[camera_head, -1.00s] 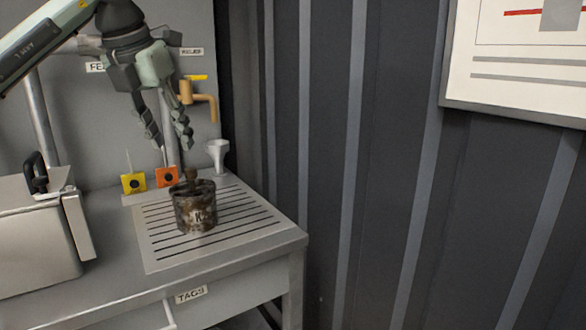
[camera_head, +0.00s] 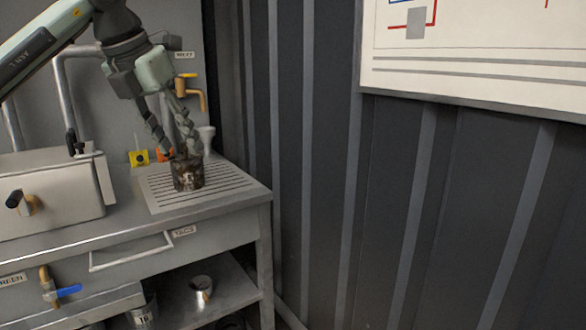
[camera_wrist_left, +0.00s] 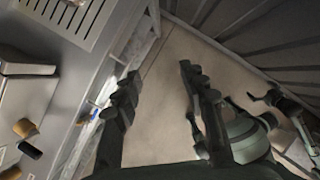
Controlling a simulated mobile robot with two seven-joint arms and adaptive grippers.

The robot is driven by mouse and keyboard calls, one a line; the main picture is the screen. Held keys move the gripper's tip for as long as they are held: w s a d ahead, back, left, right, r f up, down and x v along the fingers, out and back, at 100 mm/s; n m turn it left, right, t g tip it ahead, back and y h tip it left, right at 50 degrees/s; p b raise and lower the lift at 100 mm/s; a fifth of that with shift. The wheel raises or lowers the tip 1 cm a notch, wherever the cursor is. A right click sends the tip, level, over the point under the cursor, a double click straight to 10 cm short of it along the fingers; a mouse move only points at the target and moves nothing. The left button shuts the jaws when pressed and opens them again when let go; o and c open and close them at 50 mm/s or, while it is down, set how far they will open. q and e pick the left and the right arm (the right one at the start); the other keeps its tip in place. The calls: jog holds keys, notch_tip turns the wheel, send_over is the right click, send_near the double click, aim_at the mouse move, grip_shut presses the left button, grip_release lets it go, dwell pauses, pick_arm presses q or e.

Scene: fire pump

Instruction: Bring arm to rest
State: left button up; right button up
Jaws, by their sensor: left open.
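My left gripper (camera_head: 175,155) is open, with its two fingers apart and pointing down. In the head view its fingertips overlap the top of a dark, stained can (camera_head: 188,177) on the slotted drain plate (camera_head: 222,191). In the left wrist view the open fingers (camera_wrist_left: 160,72) have nothing between them but bare floor. The bench edge lies to their left there, so the gripper appears to be off the bench and apart from the can.
A metal box (camera_head: 50,200) stands on the bench's left side. Behind the plate are a yellow tag block (camera_head: 139,158), a funnel (camera_head: 207,138) and a tan tap (camera_head: 192,92). A small metal cup (camera_head: 201,290) sits on the lower shelf. A dark ribbed wall (camera_head: 320,180) is at right.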

pick_arm(q)
jog(key=d+f+n+h, duration=0.35)
jog(key=d+h, duration=1.35)
jog(key=d, duration=0.6)
jog(key=w+a+f+n+t+y, duration=0.3)
jog(key=a+f+n+t+y, duration=0.15)
jog(key=a+n+t, duration=0.35)
jog(key=w+a+f+n+t+y, duration=0.3)
jog(key=f+n+t, duration=0.25)
jog(key=n, duration=0.35)
jog(key=s+a+f+n+g+y, duration=0.1)
jog(key=s+a+f+n+y, duration=0.1)
jog(key=a+f+n+y, duration=0.6)
jog(key=s+a+f+n+g+y, duration=0.1)
jog(key=a+f+n+y, duration=0.25)
jog(key=f, duration=0.95)
jog(key=s+a+f+n+g+y, duration=0.1)
jog(key=s+a+f+n+g, duration=0.15)
jog(key=s+f, duration=0.4)
jog(key=s+a+f+n+g+y, duration=0.1)
jog(key=s+a+f+g, duration=0.2)
jog(key=s+f, duration=0.35)
jog(key=s+a+f+n+g, duration=0.1)
jog(key=s+f+g, duration=0.6)
jog(key=s+f, duration=0.7)
jog(key=s+a, duration=0.1)
jog(key=s, duration=0.3)
jog(key=shift+n+h, duration=0.3)
jog(key=shift+n, duration=0.05)
